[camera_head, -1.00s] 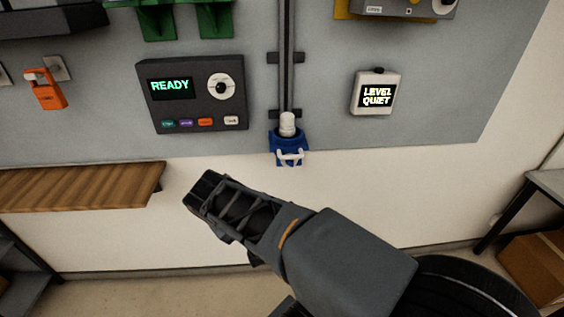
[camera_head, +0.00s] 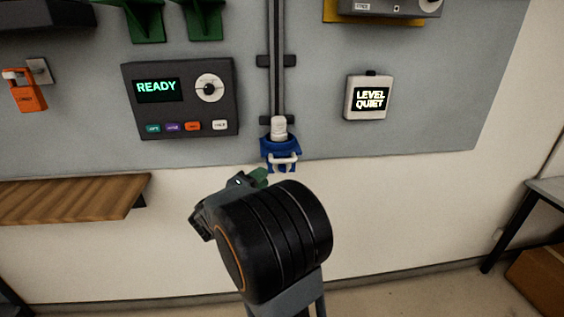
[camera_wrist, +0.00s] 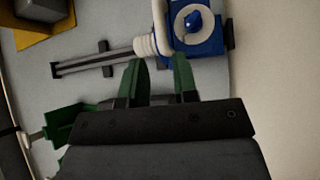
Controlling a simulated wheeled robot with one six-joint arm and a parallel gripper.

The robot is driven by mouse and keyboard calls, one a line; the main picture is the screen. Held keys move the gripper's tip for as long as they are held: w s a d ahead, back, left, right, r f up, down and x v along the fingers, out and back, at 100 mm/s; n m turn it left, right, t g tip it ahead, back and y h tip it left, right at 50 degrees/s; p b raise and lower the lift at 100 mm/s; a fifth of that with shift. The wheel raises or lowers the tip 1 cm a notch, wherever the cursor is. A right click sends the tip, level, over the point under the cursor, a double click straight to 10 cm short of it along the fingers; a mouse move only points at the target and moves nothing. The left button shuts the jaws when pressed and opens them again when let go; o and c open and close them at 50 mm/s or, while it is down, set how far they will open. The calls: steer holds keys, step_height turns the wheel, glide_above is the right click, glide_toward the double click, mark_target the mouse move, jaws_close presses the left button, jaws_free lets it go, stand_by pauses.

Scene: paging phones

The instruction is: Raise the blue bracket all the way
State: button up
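The blue bracket (camera_head: 270,151) sits at the low end of a dark vertical rail (camera_head: 277,62) on the grey wall panel. A white handle (camera_head: 284,161) is on its front and a white ribbed piece (camera_head: 279,128) stands above it. My gripper (camera_head: 256,178) is just below and left of the bracket in the head view, partly hidden by my wrist. In the wrist view the green fingers of my gripper (camera_wrist: 158,66) are apart with nothing between them. The blue bracket (camera_wrist: 213,47) is beyond them, to the upper right, with its white ribbed piece near the fingertips.
A dark box reading READY (camera_head: 180,98) is left of the rail. A white box reading LEVEL QUIET (camera_head: 369,97) is to the right. A wooden shelf (camera_head: 70,199) juts out at lower left.

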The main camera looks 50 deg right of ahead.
mark_target(282, 161)
steer(key=d, duration=0.3)
steer(key=d+r+p, duration=0.1)
steer(key=d, duration=0.5)
steer(key=shift+w+d+r+p, duration=0.15)
steer(key=shift+w+d+p, duration=0.2)
steer(key=shift+c, duration=0.3)
jaws_close()
